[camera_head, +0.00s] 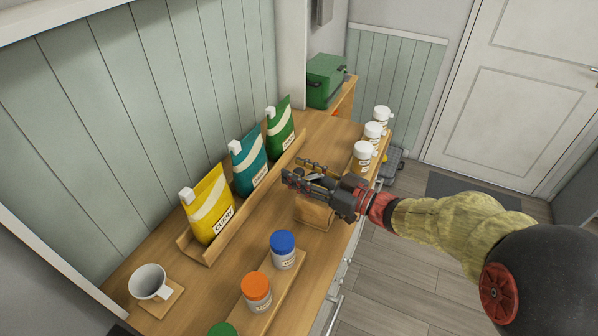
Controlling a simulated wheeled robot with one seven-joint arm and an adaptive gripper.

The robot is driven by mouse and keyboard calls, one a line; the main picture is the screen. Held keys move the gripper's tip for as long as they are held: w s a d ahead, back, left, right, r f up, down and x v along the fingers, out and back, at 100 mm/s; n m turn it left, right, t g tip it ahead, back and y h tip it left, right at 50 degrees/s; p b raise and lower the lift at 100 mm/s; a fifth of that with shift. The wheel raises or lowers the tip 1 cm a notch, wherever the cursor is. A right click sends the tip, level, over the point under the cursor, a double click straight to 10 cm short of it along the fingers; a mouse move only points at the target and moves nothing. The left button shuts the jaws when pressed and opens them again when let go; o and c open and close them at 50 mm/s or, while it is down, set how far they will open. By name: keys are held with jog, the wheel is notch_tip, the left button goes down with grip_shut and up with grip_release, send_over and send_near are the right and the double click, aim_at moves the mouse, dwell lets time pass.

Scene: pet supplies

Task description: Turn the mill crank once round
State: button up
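The mill (314,213) shows as a wooden block on the counter, right of the bags. My gripper (290,178) is over it, reaching in from the right with its fingers pointing left, and hides much of its top. A small dark bronze bar (312,162) shows just behind the gripper; it may be the mill's crank, but I cannot tell for sure. Whether the fingers touch the crank or hold anything is too small and covered to tell.
Yellow (208,206), teal (248,163) and green (281,125) bags stand in a wooden rack behind. Blue-lidded (283,250) and orange-lidded (256,292) jars stand in front. White-capped jars (362,158) line the right. A mug (149,282) stands at left.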

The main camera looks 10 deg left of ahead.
jog(key=shift+c, duration=1.2)
jog(key=c, duration=0.8)
grip_shut()
